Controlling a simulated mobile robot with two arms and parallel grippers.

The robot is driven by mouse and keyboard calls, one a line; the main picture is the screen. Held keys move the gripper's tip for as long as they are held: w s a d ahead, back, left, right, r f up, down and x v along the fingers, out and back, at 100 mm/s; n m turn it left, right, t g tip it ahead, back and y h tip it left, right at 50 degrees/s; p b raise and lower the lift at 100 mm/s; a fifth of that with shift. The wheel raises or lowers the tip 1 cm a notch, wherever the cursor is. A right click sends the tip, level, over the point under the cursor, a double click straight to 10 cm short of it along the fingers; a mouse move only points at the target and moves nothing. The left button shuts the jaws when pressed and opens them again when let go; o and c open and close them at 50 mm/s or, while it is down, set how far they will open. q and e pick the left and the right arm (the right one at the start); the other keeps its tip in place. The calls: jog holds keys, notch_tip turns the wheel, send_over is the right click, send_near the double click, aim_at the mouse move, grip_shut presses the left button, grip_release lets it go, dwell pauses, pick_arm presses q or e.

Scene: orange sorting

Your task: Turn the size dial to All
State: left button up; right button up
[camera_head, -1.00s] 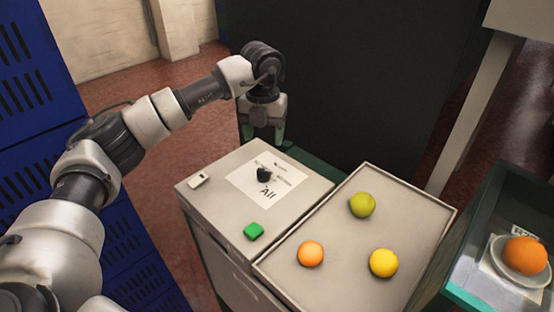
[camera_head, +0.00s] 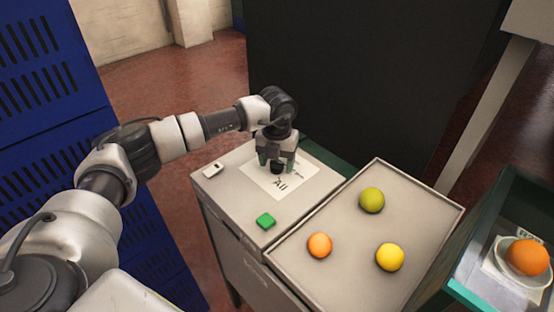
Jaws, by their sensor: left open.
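The black size dial (camera_head: 277,168) stands on a white label sheet (camera_head: 272,187) on top of the grey control box (camera_head: 240,205). The word "All" is printed on the sheet on the near side of the dial. My left gripper (camera_head: 276,165) is open, pointing down, with its fingers close around or just above the dial. I cannot tell whether the fingers touch it. The gripper hides the far part of the label and most of the dial, so its pointing direction is not clear. My right gripper is not in view.
A green button (camera_head: 265,221) and a small white switch (camera_head: 213,170) sit on the box. The tray (camera_head: 345,277) beside it holds a greenish, an orange and a yellow fruit. A green crate (camera_head: 500,200) with an orange is at right; blue crates (camera_head: 40,60) stand left.

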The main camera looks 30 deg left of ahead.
pick_arm(q)
jog(key=c, duration=0.9)
jog(key=shift+f+m+b, duration=0.1)
jog(key=shift+m+b, duration=0.75)
jog(key=shift+m, duration=0.25)
jog(key=m+b, duration=0.2)
jog(key=m, duration=0.1)
jog(key=shift+m, duration=0.3)
jog(key=m+b, duration=0.2)
jog(key=m, duration=0.1)
jog(key=shift+m+b, duration=0.5)
jog(key=shift+m, duration=1.1)
jog(key=shift+r, duration=0.2)
